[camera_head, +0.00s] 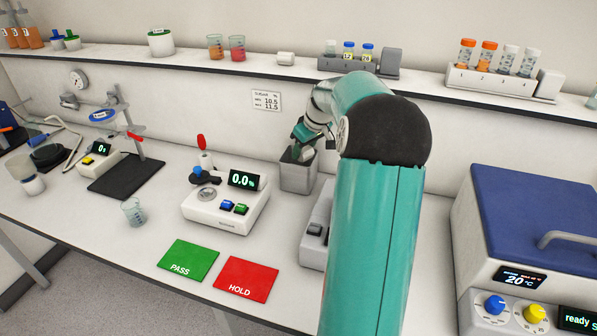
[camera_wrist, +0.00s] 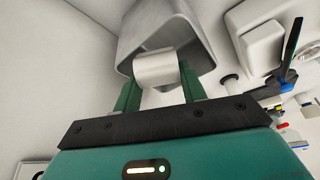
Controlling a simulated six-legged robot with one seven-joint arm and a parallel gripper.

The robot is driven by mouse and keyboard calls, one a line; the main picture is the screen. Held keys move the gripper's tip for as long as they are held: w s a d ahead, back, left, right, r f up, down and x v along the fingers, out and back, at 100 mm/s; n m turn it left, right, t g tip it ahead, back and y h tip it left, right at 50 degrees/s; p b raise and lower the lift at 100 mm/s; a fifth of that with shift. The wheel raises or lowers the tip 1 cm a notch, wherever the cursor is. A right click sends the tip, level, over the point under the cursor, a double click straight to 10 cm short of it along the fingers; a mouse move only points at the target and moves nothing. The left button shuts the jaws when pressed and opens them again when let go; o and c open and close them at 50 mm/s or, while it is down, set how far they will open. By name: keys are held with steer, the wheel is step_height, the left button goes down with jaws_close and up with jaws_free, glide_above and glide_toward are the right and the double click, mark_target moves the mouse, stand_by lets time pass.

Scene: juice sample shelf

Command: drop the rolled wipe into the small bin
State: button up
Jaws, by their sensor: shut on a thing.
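The small bin (camera_head: 297,176) is a grey open-topped box on the bench, behind and right of the white meter. My gripper (camera_head: 305,152) is at the bin's mouth, partly hidden by my arm in the head view. In the wrist view my gripper (camera_wrist: 157,88) is shut on the rolled wipe (camera_wrist: 155,68), a white roll held between the two green fingers. The bin (camera_wrist: 162,25) lies just beyond the fingertips, and the wipe overlaps its opening. I cannot tell how deep the wipe sits relative to the rim.
A white meter (camera_head: 226,208) reading 0.0 stands left of the bin. Green PASS (camera_head: 188,260) and red HOLD (camera_head: 246,279) mats lie in front. A blue-lidded bath (camera_head: 525,240) stands at right. The shelf (camera_head: 200,63) with samples runs above. A beaker (camera_head: 133,211) stands at left.

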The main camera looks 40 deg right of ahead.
steer(key=o, duration=1)
steer(key=shift+d, duration=0.1)
steer(key=shift+s+r, duration=0.1)
steer(key=shift+d+r, duration=0.1)
steer(key=shift+r, duration=0.1)
steer(key=v, duration=1.3)
steer(key=shift+s+a+r, duration=0.1)
steer(key=shift+a, duration=0.25)
